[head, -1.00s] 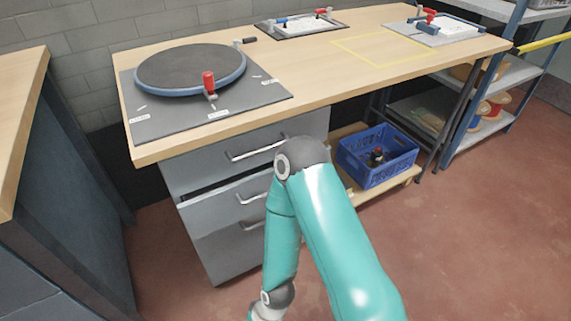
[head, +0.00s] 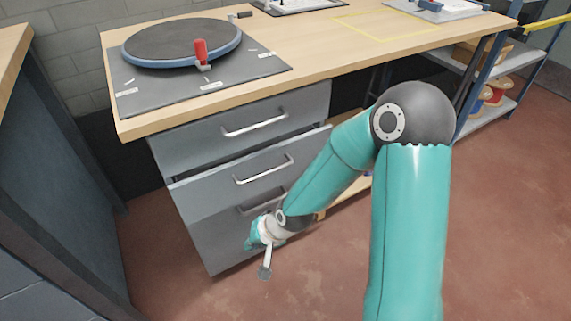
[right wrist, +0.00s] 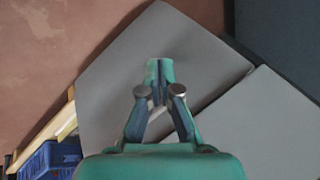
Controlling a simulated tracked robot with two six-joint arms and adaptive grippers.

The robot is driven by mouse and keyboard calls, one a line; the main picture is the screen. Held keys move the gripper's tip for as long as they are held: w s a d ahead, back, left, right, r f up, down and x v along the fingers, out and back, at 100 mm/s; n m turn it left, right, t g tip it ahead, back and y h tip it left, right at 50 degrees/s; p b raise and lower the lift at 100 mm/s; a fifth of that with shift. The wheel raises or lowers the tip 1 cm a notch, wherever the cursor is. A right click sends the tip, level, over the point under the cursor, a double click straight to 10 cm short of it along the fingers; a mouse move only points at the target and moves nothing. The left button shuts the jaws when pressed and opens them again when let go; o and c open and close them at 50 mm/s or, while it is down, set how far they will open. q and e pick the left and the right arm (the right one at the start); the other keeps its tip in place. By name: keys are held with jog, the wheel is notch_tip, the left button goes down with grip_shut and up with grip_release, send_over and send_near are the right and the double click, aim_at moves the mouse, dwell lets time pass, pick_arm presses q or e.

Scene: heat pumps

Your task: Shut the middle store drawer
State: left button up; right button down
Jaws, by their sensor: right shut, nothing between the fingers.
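The middle store drawer (head: 215,187) is a grey front with a bar handle (head: 263,170) in the cabinet under the bench. It stands out a little, with a dark gap along its top edge. My right gripper (head: 250,243) is low, in front of the bottom drawer (head: 205,235) and below the middle handle. In the right wrist view its fingers (right wrist: 160,72) are together and empty, over grey drawer fronts; whether they touch one cannot be told. My forearm hides the right part of the lower drawers. My left gripper is out of view.
The top drawer (head: 190,137) looks closed. The bench top (head: 300,62) overhangs the cabinet and carries a round turntable (head: 180,48). A dark cabinet stands at the left. A blue crate (right wrist: 50,160) shows in the right wrist view. The floor in front is clear.

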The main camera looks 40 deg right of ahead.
jog(key=d+r+m+t+h+b, duration=0.2)
jog(key=d+r+m+t+b, duration=0.3)
jog(key=d+r, duration=0.5)
jog(key=s+d+r+m+t+h+b, duration=0.1)
jog(key=s+d+r+m+h+b, duration=0.15)
jog(key=r, duration=0.25)
jog(key=s+d+r+m+h+b, duration=0.1)
jog(key=s+d+r+m, duration=0.1)
jog(key=s+r+m, duration=0.3)
jog(key=p, duration=0.3)
send_near(282, 150)
jog(key=f, duration=0.2)
jog(key=shift+n+y, duration=0.25)
jog(key=shift+n, duration=0.2)
jog(key=x, duration=0.4)
jog(key=shift+w+d+r, duration=0.15)
jog(key=shift+w+r, duration=0.05)
jog(key=shift+w, duration=0.25)
pick_arm(q)
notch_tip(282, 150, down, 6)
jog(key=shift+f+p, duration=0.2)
jog(key=shift+p, duration=0.1)
pick_arm(e)
jog(key=shift+w+d, duration=0.2)
jog(key=shift+w, duration=0.5)
